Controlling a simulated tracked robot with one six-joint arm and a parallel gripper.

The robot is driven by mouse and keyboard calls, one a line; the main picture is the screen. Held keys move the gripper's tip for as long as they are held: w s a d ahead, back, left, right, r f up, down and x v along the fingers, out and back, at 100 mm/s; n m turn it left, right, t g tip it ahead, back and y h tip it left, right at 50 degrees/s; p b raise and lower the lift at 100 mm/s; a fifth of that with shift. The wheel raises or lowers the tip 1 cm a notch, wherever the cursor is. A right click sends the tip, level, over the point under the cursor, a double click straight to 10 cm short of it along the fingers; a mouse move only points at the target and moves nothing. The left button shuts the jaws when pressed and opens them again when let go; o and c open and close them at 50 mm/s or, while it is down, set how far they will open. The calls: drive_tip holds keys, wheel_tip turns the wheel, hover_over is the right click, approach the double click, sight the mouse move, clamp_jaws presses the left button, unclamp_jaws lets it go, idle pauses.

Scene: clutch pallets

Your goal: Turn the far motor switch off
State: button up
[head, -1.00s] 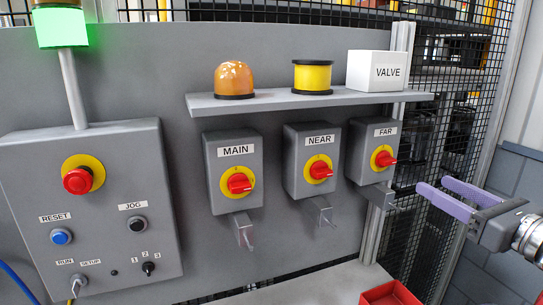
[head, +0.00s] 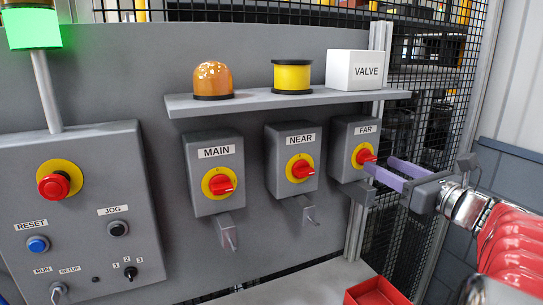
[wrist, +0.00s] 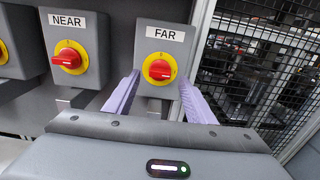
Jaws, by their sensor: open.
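The FAR switch is a grey box (head: 347,140) with a red knob (head: 366,155) on a yellow plate, the rightmost of three in the head view. In the wrist view my gripper (wrist: 158,88) has one finger on each side of the knob. I cannot tell whether either finger touches the knob or box.
The NEAR switch (head: 300,168) and MAIN switch (head: 220,184) stand to the left. A shelf (head: 250,102) above carries an orange beacon (head: 213,79), a yellow spool (head: 292,77) and a VALVE box (head: 354,70). A mesh fence (wrist: 262,60) is at the right; a red tray (head: 375,292) sits below.

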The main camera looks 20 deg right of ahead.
sight(371, 160)
drive_tip(key=shift+w, duration=2.1)
drive_tip(key=c, duration=1)
drive_tip(key=shift+a, duration=0.25)
drive_tip(key=shift+c, duration=0.2)
drive_tip(key=shift+d, duration=0.1)
